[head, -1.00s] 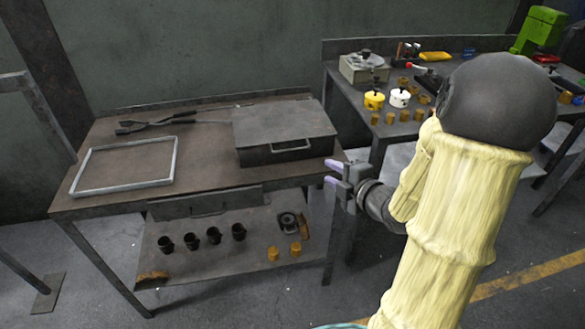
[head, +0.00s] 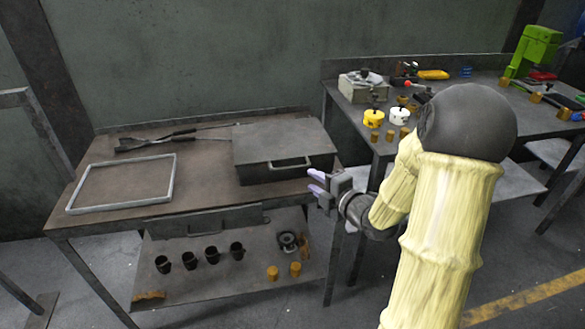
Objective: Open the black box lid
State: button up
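The black box (head: 285,171) sits at the right end of the brown-topped table, against its back part. Its flat lid (head: 282,138) is closed, and a grey bail handle (head: 290,164) is on its front face. My gripper (head: 317,182) is just right of and below the handle, in front of the box's right front corner. Its two purple-tipped fingers point left and are apart, with nothing between them. The gripper does not appear to touch the box or handle.
A grey rectangular frame (head: 122,184) and dark tongs (head: 155,140) lie on the table left of the box. The lower shelf (head: 215,270) holds several black cups. A second table (head: 440,120) with yellow and white parts stands to the right.

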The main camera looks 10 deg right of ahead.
aim_at(292, 168)
jog(key=x, duration=1.1)
jog(key=shift+f, duration=0.1)
jog(key=shift+c, duration=0.2)
grip_shut()
